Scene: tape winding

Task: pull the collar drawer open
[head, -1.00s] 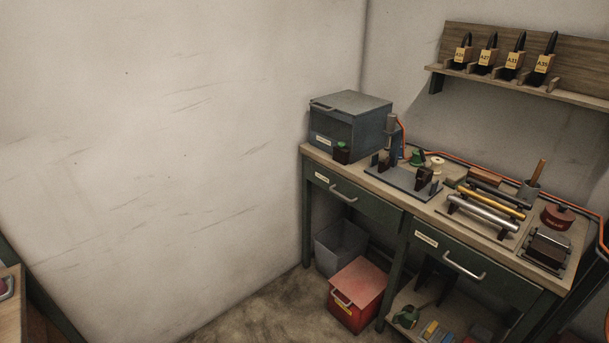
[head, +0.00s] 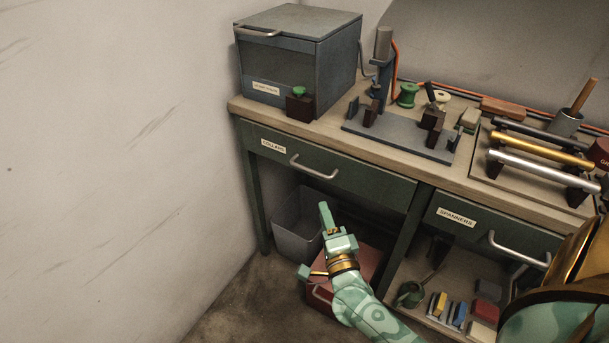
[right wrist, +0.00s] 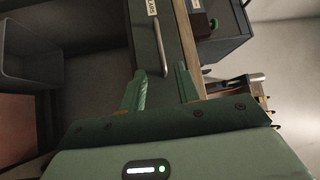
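The collar drawer (head: 370,185) is a green drawer front at the left of the bench, labelled COLLARS, and it is shut. Its curved metal handle (head: 313,168) is bare. My right gripper (head: 326,215) shows just below the handle in the head view, apart from it in the picture. In the right wrist view the two green fingers (right wrist: 160,78) are spread with nothing between them. The handle (right wrist: 158,45) lies ahead, its near end lined up between the fingertips. Its exact distance is hard to tell. My left gripper is not in view.
A second drawer (head: 480,228), labelled SPANNERS, is shut at the right. A grey bin (head: 295,232) and a red box (head: 362,262) stand below the collar drawer. A grey cabinet (head: 297,62) and a fixture (head: 400,137) stand on the bench. The wall is close at left.

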